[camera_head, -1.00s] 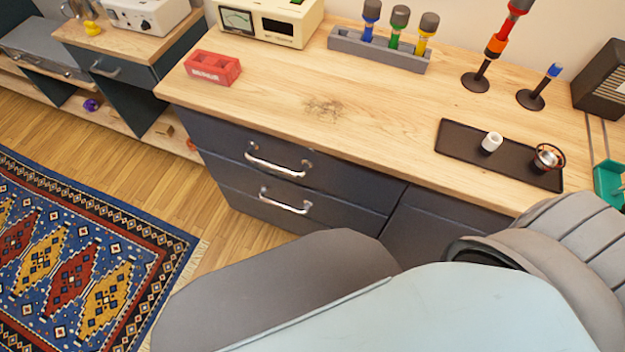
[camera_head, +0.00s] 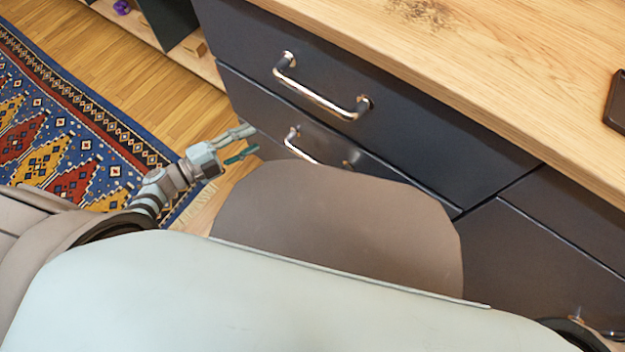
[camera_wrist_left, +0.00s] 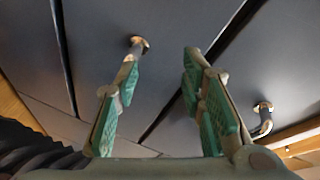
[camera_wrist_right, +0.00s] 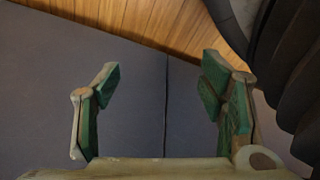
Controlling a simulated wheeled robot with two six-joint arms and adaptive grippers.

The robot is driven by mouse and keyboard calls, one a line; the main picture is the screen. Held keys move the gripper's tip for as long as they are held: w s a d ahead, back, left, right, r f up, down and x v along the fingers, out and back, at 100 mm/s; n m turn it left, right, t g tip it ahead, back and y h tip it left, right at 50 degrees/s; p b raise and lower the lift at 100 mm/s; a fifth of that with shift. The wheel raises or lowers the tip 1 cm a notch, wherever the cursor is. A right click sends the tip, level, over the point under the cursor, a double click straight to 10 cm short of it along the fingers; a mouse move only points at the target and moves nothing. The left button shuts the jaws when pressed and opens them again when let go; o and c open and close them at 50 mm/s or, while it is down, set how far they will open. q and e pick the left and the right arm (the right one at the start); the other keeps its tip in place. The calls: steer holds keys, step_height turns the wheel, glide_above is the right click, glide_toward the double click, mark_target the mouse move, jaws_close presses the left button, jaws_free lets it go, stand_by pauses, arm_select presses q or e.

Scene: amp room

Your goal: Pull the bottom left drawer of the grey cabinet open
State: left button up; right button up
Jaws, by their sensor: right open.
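The grey cabinet (camera_head: 400,140) fills the upper right of the head view. Its bottom left drawer (camera_head: 255,105) is shut and bears a silver bar handle (camera_head: 303,150), partly hidden by my own body. My left gripper (camera_head: 248,141) is open, just left of that handle in the head view. In the left wrist view the handle (camera_wrist_left: 138,43) shows by the left fingertip, partly covered by it; I cannot tell if they touch. My right gripper (camera_wrist_right: 160,75) is open and empty, facing a dark grey surface.
The upper left drawer, shut, carries another silver handle (camera_head: 320,90) above. The wooden countertop (camera_head: 480,50) overhangs the drawers. A patterned rug (camera_head: 75,130) and bare wood floor (camera_head: 150,75) lie to the left. A dark tray (camera_head: 616,105) sits at the countertop's right.

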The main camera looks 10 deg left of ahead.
mark_target(311, 157)
arm_select(q)
steer(key=s+d+f+m+g+h+b, duration=0.35)
steer(key=m+g+b, duration=0.2)
steer(key=m, duration=0.35)
arm_select(e)
steer(key=w+x, duration=0.1)
steer(key=x, duration=0.5)
arm_select(q)
steer(key=shift+g+h, duration=0.35)
steer(key=shift+h, duration=0.1)
steer(key=x, duration=0.9)
steer(key=r+x, duration=0.1)
steer(key=x, duration=0.3)
steer(key=shift+d+f+b, duration=0.1)
steer(key=shift+d+b, duration=0.2)
steer(key=shift+d, duration=0.2)
jaws_close()
arm_select(e)
steer(key=r, duration=0.1)
steer(key=w+a+r, duration=0.1)
steer(key=r, duration=0.2)
steer(key=shift+w+a+r, duration=0.15)
steer(key=shift+w+a, duration=0.05)
steer(key=shift+w, duration=0.05)
